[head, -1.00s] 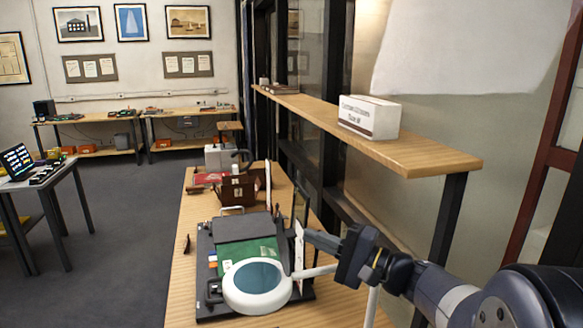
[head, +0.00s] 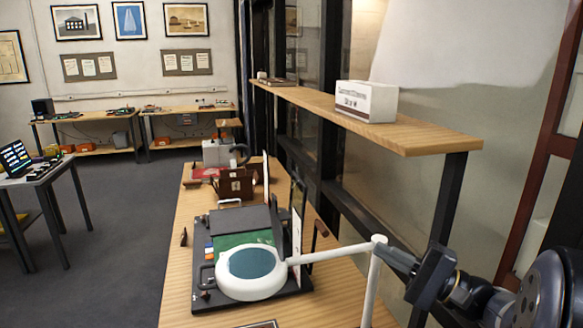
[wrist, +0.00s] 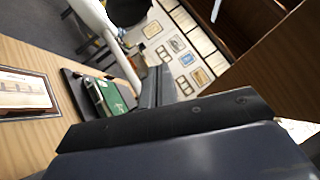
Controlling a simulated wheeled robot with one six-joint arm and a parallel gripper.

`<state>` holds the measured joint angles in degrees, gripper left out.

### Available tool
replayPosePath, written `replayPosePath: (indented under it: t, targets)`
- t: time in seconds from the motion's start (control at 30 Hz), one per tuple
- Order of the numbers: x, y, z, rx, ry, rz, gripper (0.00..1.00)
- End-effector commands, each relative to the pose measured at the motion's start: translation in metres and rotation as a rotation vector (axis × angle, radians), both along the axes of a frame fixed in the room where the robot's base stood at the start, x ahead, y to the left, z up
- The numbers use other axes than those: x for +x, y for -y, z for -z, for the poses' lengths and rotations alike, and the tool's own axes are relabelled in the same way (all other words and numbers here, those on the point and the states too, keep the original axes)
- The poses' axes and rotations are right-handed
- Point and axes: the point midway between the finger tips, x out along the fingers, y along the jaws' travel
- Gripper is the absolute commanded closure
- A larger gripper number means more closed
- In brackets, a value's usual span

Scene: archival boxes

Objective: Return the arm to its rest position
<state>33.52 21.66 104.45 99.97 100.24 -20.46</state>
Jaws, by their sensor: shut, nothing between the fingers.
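My gripper (head: 390,256) is at the right of the head view, above the right side of the wooden workbench (head: 185,275). It is shut and empty. Its fingers are beside the upper joint of the white magnifier lamp (head: 379,241); I cannot tell the exact gap. In the wrist view its dark fingers (wrist: 159,82) are together with nothing held. A white labelled box (head: 367,101) sits on the wooden shelf (head: 435,140) above, apart from my gripper.
The lamp's round head (head: 251,272) hangs over a black tray (head: 205,300) with a green board (head: 225,240). A brown wooden holder (head: 235,184) stands farther back. Dark posts (head: 448,200) support the shelf at right. Open floor (head: 115,260) lies to the left.

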Motion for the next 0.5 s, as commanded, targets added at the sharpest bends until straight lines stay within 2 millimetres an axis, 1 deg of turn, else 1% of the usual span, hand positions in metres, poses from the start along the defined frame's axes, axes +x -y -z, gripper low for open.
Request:
replayPosePath:
  t: [0.5]
  targets:
    - [0.018,-0.026,-0.035,-0.217,0.097,-0.228,1.0]
